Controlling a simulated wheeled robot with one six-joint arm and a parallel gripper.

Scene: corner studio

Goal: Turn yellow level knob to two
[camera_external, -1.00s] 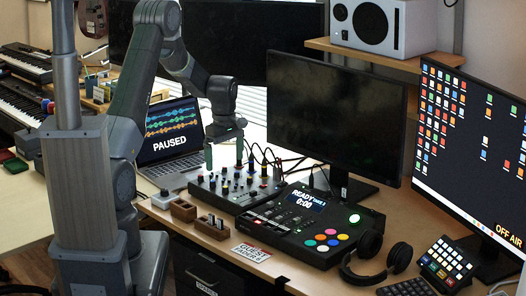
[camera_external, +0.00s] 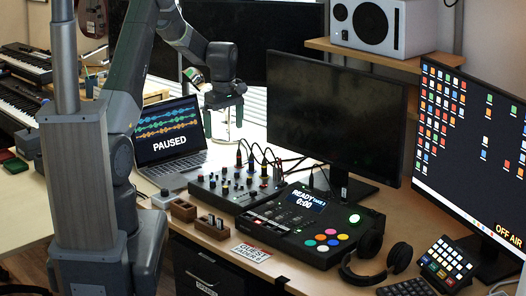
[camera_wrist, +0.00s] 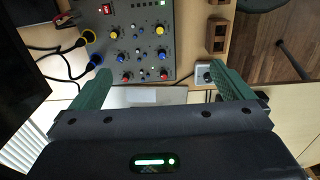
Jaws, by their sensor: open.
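The grey mixer (camera_external: 232,190) sits on the desk in front of the laptop, with several small coloured knobs. In the wrist view the mixer panel (camera_wrist: 146,54) is at the upper middle. It shows a yellow knob (camera_wrist: 160,30) near its right edge and another yellow knob (camera_wrist: 114,34) further left. Labels and knob pointers are too small to read, so I cannot tell which is the level knob or its setting. My gripper (camera_external: 224,130) is open and empty, above and behind the mixer, touching nothing. Its green fingers are wide apart in the wrist view (camera_wrist: 163,88).
Cables (camera_external: 262,155) rise from the mixer's back. A laptop (camera_external: 168,135) reading PAUSED stands left of it. A black console (camera_external: 305,225) and a monitor (camera_external: 335,115) are to the right. Wooden blocks (camera_external: 184,210) and a small white box (camera_external: 162,199) lie at the front left.

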